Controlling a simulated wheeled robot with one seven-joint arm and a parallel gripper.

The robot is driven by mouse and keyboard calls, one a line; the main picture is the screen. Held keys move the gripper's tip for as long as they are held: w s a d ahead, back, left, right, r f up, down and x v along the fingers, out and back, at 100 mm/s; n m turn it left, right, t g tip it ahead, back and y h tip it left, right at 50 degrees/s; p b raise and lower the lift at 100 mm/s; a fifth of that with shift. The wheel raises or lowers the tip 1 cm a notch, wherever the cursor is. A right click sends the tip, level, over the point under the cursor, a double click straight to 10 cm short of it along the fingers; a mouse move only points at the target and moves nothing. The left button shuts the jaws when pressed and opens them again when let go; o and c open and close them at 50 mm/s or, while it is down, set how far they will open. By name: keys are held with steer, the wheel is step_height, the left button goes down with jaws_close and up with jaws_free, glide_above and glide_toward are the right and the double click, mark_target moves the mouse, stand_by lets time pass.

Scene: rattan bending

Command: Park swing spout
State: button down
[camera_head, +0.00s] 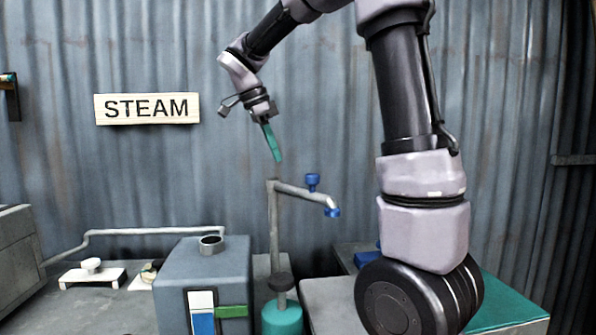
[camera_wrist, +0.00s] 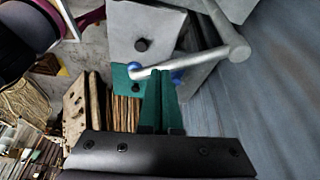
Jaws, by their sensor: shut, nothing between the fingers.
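The swing spout (camera_head: 303,193) is a grey pipe on an upright post (camera_head: 274,235), with its arm reaching right and slightly down. It has a blue knob (camera_head: 312,182) on top and a blue tip (camera_head: 332,212). My gripper (camera_head: 278,158) has green fingers pressed together, empty, just above the top of the post in the head view. In the wrist view the shut fingers (camera_wrist: 160,75) point toward the spout pipe (camera_wrist: 195,58) and its blue tip, partly overlapping them. I cannot tell whether they touch the spout.
A grey boiler-like box (camera_head: 203,285) with a round opening stands left of the post. A teal canister (camera_head: 282,318) sits at the post's foot. A teal surface (camera_head: 505,300) lies at right. A STEAM sign (camera_head: 147,108) hangs on the corrugated wall.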

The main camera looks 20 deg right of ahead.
steer(key=d+f, duration=0.5)
steer(key=d, duration=0.1)
steer(key=shift+s, duration=0.2)
steer(key=shift+f, duration=0.1)
steer(key=shift+w+d+n+t, duration=0.15)
steer(key=shift+d+n, duration=0.3)
steer(key=shift+d, duration=0.15)
steer(key=shift+w+d+n+t, duration=0.1)
steer(key=shift+d+n+t, duration=0.05)
steer(key=shift+d+n, duration=0.4)
steer(key=w+d+n+t+y, duration=0.1)
steer(key=w+d+n+t, duration=0.1)
steer(key=w+d+n, duration=0.4)
steer(key=shift+w+d+n, duration=0.3)
steer(key=shift+w+d, duration=0.95)
steer(key=shift+d, duration=0.5)
